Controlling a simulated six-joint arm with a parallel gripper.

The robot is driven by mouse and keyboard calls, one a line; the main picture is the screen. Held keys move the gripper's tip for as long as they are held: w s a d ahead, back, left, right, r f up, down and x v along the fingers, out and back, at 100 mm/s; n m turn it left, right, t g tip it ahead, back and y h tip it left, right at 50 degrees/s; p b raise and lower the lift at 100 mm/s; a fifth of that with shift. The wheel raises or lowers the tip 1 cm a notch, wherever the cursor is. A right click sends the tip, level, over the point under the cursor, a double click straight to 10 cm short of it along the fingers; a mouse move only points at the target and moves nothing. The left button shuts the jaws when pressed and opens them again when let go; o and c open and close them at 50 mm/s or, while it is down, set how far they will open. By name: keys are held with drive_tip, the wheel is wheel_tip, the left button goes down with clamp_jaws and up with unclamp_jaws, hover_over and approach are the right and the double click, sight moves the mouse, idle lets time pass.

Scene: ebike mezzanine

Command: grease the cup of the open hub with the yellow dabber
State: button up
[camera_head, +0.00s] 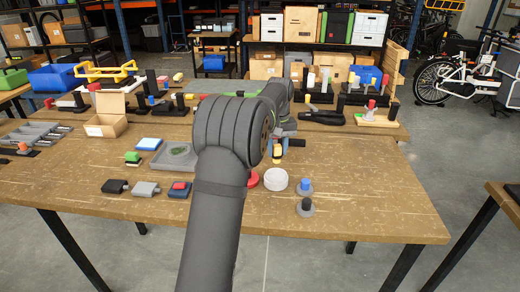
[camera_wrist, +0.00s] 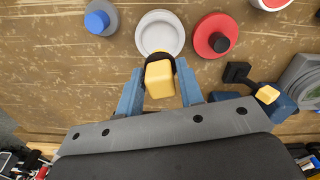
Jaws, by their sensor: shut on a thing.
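My gripper (camera_wrist: 158,92) is shut on the yellow dabber (camera_wrist: 160,80), with a blue-grey finger on each side. The dabber's yellow block faces the wrist camera; a dark part shows behind it. In the wrist view it overlaps the lower edge of a round white dish-like piece (camera_wrist: 160,32) with a greyish hollow; contact cannot be told. That white piece also shows in the head view (camera_head: 276,180). The yellow dabber end shows there below the arm (camera_head: 278,156). I cannot tell for certain which round piece is the open hub, and no grease is distinguishable.
A red disc with a black knob (camera_wrist: 215,36) and a grey disc with a blue knob (camera_wrist: 100,18) flank the white piece. The tabletop (camera_head: 370,205) is clear to the right.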

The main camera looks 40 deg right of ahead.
sight(274, 162)
drive_tip(key=shift+f, duration=3.15)
drive_tip(key=shift+f, duration=0.25)
drive_tip(key=shift+s+d, duration=0.1)
drive_tip(key=shift+s+d, duration=0.25)
drive_tip(key=shift+w+a, duration=0.35)
drive_tip(key=shift+a, duration=0.05)
drive_tip(key=shift+w+a, duration=0.35)
